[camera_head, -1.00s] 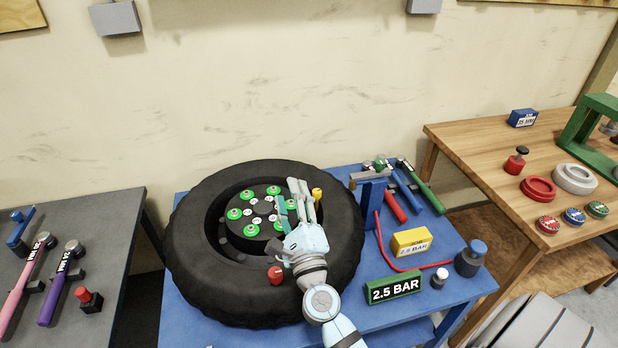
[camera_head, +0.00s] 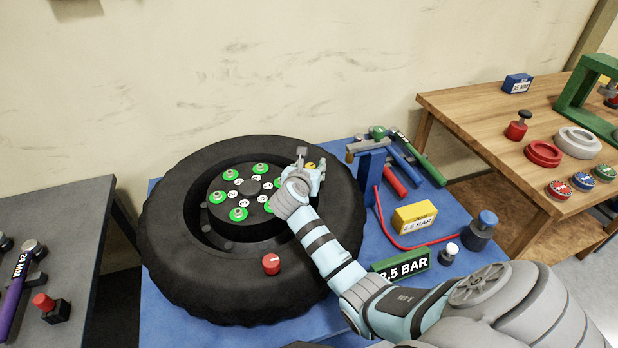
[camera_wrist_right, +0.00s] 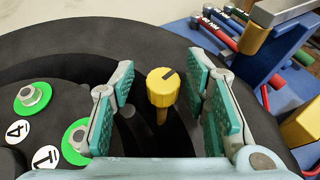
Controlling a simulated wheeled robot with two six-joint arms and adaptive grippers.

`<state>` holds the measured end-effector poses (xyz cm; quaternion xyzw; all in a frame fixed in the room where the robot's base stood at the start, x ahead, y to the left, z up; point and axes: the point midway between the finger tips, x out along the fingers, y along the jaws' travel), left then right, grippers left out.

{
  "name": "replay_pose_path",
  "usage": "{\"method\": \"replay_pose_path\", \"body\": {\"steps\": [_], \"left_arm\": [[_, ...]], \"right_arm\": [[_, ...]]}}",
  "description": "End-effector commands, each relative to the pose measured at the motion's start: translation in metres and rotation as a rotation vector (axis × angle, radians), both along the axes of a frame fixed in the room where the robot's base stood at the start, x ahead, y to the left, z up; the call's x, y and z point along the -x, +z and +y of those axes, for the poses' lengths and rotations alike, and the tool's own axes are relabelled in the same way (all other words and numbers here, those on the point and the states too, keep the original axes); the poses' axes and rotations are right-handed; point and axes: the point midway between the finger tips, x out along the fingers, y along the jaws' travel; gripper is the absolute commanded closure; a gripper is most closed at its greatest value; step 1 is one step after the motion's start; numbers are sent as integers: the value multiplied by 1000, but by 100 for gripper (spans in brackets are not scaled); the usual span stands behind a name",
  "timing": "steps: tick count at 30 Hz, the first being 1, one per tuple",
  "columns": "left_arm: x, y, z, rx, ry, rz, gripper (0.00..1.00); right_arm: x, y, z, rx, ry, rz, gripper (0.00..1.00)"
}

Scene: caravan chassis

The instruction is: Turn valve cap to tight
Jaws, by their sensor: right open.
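The yellow valve cap (camera_wrist_right: 162,88) stands on its stem at the inner edge of the tire, with a dark mark on its top. In the right wrist view it sits between the two open fingers of my right gripper (camera_wrist_right: 160,105), apart from both. In the head view the cap (camera_head: 311,166) is partly hidden by my right gripper (camera_head: 306,165). The black tire (camera_head: 180,280) lies flat on the blue table, its hub carrying several green-ringed nuts. My left gripper is not in view.
A red knob (camera_head: 271,264) sits on the tire's near side. A blue post stand (camera_head: 371,178), a yellow box (camera_head: 414,216) and a green "2.5 BAR" block (camera_head: 402,266) stand right of the tire. A wooden table (camera_head: 480,125) is further right.

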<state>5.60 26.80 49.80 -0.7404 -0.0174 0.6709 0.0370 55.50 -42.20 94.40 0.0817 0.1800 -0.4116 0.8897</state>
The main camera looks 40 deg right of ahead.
Motion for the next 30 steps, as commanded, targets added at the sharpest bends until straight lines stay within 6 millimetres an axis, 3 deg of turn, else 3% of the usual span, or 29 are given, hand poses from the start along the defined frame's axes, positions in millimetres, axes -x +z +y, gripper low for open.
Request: {"method": "replay_pose_path", "body": {"steps": [9, 17, 21, 27, 30], "left_arm": [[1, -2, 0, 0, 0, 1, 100], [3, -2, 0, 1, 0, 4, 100], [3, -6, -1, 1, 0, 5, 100], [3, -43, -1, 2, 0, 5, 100], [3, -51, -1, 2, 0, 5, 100]], "right_arm": [[-4, 0, -3, 0, 1, 0, 57], [-3, 0, -3, 0, 2, 0, 99], [-4, -1, -2, 0, -14, -1, 100], [-6, -7, -2, 1, -209, -3, 100], [-5, -4, -2, 0, -267, -2, 100]]}}
